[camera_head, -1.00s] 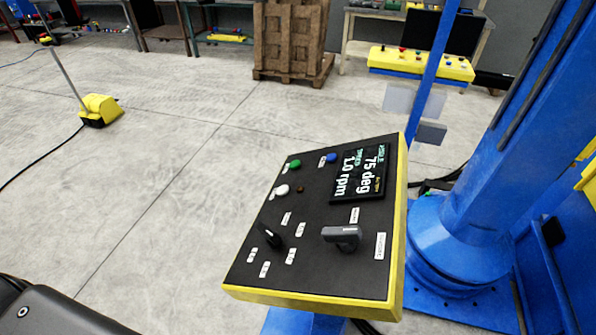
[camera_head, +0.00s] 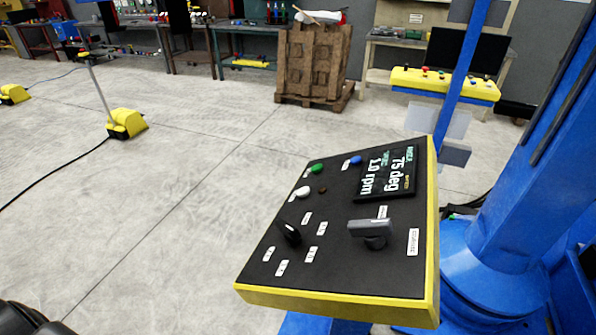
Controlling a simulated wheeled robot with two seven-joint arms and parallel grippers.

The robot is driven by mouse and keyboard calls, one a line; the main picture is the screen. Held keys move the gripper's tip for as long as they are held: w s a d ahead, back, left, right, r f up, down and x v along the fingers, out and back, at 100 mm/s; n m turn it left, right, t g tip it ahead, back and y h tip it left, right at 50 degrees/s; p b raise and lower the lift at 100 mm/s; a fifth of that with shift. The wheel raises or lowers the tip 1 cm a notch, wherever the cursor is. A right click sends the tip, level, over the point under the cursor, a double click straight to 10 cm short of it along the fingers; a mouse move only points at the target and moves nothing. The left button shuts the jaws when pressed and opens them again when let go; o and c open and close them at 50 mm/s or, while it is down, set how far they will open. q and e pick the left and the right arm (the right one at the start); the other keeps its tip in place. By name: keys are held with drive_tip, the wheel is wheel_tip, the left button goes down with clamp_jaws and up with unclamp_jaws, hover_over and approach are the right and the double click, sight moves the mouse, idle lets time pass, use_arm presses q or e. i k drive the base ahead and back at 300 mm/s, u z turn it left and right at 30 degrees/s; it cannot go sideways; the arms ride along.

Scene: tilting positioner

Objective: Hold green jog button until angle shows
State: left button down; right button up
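The control panel (camera_head: 340,268), black with a yellow rim, stands tilted in front of me. Its green jog button (camera_head: 317,168) is near the top left, with nothing touching it. A blue button (camera_head: 355,160) is to its right and a white button (camera_head: 303,191) is below it. The display (camera_head: 388,171) reads 75 deg and 1.0 rpm. A black knob (camera_head: 289,233) and a grey lever switch (camera_head: 371,229) sit lower on the panel. Neither of my grippers is in view.
A blue column (camera_head: 500,190) stands close at the right of the panel. A yellow foot pedal (camera_head: 127,123) with a black cable is on the floor at left. A wooden pallet stack (camera_head: 313,62) and workbenches are at the back.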

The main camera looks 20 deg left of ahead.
sight(317, 169)
drive_tip(key=z, duration=0.05)
drive_tip(key=k, duration=0.35)
drive_tip(key=z, duration=3.5)
drive_tip(key=k, duration=2.15)
drive_tip(key=u, duration=1.8)
drive_tip(key=i, duration=0.5)
drive_tip(key=u, duration=0.1)
